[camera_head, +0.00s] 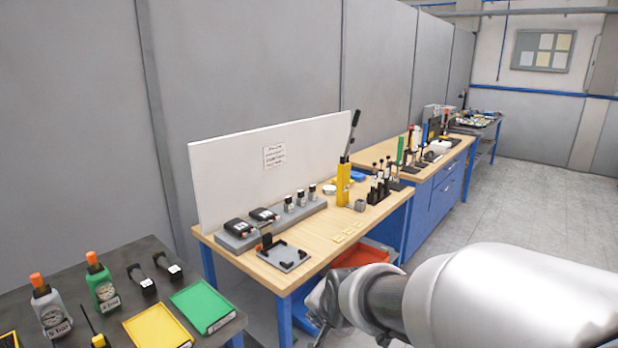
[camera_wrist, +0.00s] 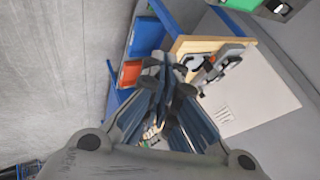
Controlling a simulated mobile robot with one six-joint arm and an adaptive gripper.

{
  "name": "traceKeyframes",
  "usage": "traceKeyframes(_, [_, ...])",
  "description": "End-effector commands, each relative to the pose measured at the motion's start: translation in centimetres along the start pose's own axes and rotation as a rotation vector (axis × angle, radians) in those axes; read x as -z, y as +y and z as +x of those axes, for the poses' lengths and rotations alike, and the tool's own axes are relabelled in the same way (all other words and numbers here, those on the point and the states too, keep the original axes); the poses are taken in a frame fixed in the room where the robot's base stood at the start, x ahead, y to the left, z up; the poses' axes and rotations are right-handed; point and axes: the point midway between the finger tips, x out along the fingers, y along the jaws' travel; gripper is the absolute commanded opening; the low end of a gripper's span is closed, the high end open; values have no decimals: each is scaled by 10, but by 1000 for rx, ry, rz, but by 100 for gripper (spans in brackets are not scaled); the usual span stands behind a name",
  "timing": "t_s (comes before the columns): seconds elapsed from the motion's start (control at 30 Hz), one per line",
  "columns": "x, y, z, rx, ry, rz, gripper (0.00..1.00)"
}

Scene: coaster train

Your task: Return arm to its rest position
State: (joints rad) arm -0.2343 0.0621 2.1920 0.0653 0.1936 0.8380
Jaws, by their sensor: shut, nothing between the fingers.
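My gripper (camera_wrist: 165,85) shows in the wrist view with its fingers together and nothing between them. In the head view my arm reaches in from the lower right, and my gripper (camera_head: 325,300) is partly visible at its end, beside the front edge of the wooden workbench (camera_head: 345,225). The same workbench (camera_wrist: 195,48) shows behind the fingers in the wrist view. I cannot tell the exact gap between gripper and bench.
A red bin (camera_head: 360,255) sits under the bench near my gripper. A dark table (camera_head: 75,270) with a green tray (camera_head: 203,303) and a yellow tray (camera_head: 157,327) stands at the lower left. A white panel (camera_head: 230,180) backs the bench. Open floor (camera_head: 500,215) lies to the right.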

Motion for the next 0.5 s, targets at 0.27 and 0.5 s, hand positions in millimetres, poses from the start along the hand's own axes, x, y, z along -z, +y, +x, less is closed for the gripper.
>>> traceKeyframes(0.27, [-21,94,-132,-141,-63,-365,0])
traceKeyframes(0.5, [-66,165,-197,-228,-156,-608,0])
